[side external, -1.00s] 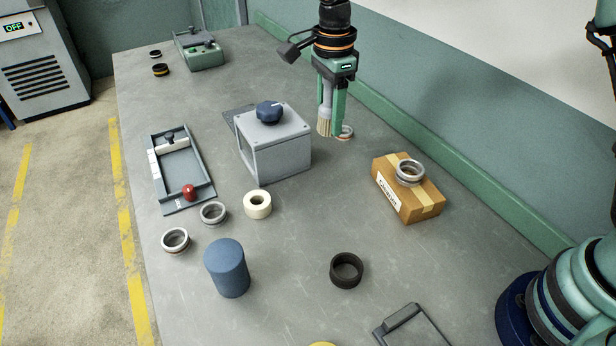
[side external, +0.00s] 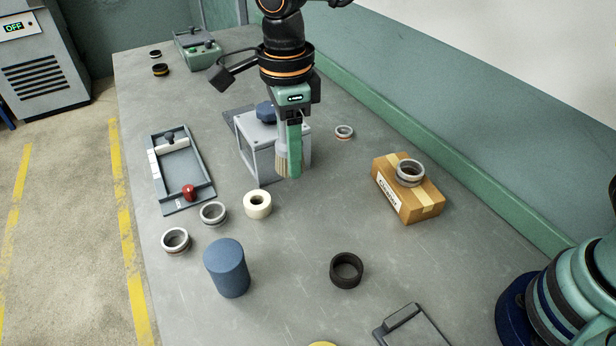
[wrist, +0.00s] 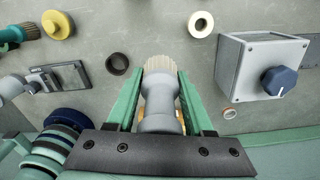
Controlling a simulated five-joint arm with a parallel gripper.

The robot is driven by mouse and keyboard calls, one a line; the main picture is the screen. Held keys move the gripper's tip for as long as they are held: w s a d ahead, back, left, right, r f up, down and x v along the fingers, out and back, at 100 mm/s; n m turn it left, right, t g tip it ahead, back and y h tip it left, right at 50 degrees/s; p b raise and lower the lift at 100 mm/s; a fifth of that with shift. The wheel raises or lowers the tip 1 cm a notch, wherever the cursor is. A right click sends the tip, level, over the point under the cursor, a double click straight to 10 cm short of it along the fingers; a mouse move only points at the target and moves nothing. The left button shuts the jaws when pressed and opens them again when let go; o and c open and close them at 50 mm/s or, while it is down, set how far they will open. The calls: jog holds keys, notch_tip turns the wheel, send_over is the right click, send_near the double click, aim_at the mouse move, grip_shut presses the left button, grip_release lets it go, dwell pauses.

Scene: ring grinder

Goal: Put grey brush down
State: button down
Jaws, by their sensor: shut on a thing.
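My gripper (side external: 289,150) is shut on the grey brush (side external: 281,157), whose pale bristles point down. In the side external view the brush hangs in front of the right side of the grey box with a blue knob (side external: 262,150). In the wrist view the grey brush (wrist: 159,98) sits between the two green fingers of my gripper (wrist: 160,85), bristles towards the far end. I cannot tell exactly how far the bristles are above the table (side external: 300,235).
A cream tape roll (side external: 257,205), grey rings (side external: 213,213), a blue cylinder (side external: 228,268) and a black ring (side external: 346,271) stand nearby. A cardboard box (side external: 408,198) with rings on top is at the right. The table between the tape roll and the cardboard box is clear.

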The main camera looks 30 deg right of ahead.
aim_at(294, 235)
notch_tip(294, 235, down, 18)
jog(key=shift+r, duration=0.25)
jog(key=shift+f, duration=0.1)
jog(key=shift+c, duration=1.4)
grip_release()
